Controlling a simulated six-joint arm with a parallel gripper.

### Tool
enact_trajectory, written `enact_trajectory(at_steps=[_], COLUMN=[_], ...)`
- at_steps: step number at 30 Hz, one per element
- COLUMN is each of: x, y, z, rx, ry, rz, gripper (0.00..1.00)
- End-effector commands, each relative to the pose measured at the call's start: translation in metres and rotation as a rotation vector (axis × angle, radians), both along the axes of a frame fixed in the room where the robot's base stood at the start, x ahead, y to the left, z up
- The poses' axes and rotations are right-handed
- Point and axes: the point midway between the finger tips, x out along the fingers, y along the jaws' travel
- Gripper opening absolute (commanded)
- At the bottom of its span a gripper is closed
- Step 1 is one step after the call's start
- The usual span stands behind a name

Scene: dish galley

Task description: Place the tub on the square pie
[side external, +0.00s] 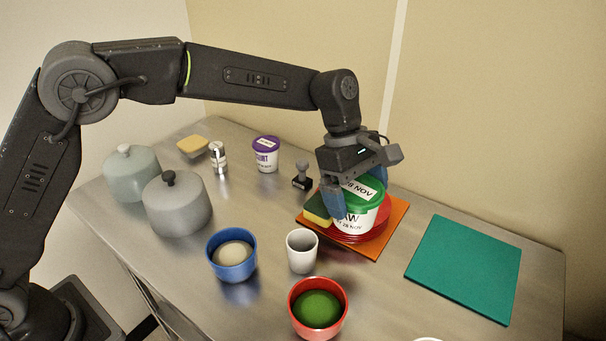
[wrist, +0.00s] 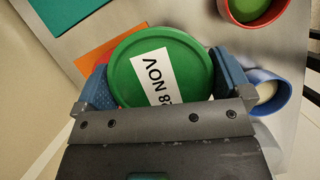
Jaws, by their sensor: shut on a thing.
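My gripper (side external: 354,192) is shut on a white tub (side external: 354,219) with a green lid and a dated label. In the wrist view the green lid (wrist: 178,52) lies between the two blue fingers. The tub is upright, over or on red round plates (side external: 374,235) on an orange board; I cannot tell if it touches them. Another white tub with a purple lid (side external: 266,144) stands at the back. A small tan, squarish block (side external: 193,146) at the back left may be the square pie; I cannot tell for sure.
The orange board (side external: 387,241) also bears a yellow-green sponge (side external: 317,210). Two lidded pots (side external: 177,209), a pepper mill (side external: 218,158) and a dark stamp (side external: 302,180) stand around. Blue (side external: 231,268), white (side external: 301,262) and red (side external: 334,323) cups stand in front. A teal board (side external: 463,268) lies bare.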

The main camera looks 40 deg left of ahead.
Motion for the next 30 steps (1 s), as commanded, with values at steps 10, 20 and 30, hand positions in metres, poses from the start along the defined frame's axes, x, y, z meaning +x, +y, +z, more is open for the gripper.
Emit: enact_trajectory(at_steps=[10, 20, 30], x=[0.03, 0.082, 0.082], y=[0.053, 0.214, 0.39], z=[0.004, 0.013, 0.021], rx=[0.003, 0.008, 0.011], ry=[-0.002, -0.003, -0.001], rz=[0.146, 0.568, 1.01], gripper=[0.63, 0.63, 0.63])
